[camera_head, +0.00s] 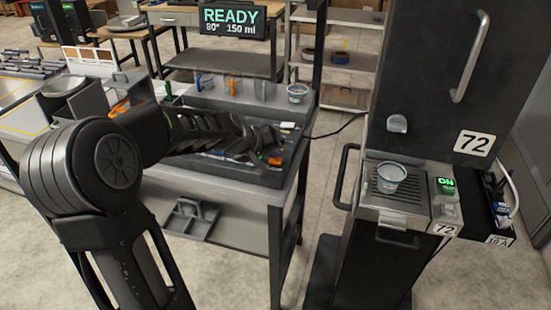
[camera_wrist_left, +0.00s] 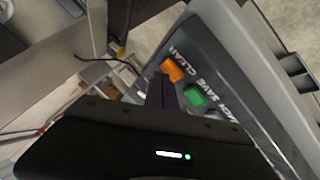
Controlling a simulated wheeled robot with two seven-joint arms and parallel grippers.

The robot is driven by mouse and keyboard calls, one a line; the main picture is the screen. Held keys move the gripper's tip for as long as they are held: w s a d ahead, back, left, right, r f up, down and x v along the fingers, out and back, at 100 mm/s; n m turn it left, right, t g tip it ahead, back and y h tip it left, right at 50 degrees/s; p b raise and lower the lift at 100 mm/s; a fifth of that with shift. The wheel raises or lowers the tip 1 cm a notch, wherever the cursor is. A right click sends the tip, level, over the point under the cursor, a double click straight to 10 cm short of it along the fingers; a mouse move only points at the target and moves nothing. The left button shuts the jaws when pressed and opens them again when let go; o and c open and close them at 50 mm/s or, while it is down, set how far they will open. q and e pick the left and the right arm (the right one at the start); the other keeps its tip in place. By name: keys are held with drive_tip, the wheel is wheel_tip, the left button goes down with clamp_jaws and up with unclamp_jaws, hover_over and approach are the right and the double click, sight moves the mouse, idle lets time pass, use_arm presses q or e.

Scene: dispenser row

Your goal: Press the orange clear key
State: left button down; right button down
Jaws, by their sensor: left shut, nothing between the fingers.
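The orange clear key (camera_wrist_left: 172,70) shows in the left wrist view on a grey sloped panel, beside its printed label. It also shows in the head view (camera_head: 275,161) as a small orange spot on the dark unit. A green key (camera_wrist_left: 195,95) labelled SAVE sits beside it. My left gripper (camera_head: 270,140) reaches over the panel from the left. Its fingers are shut and empty, and in the wrist view the fingertips (camera_wrist_left: 160,82) appear close beside the orange key. I cannot tell whether they touch it. My right gripper is not in view.
A display (camera_head: 232,21) reading READY 80° 150 ml stands behind the bench.

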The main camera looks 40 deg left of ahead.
sight(273, 162)
use_arm(q)
drive_tip(key=shift+r, duration=0.5)
drive_tip(key=shift+r+p, duration=2.05)
drive_tip(key=shift+r, duration=0.5)
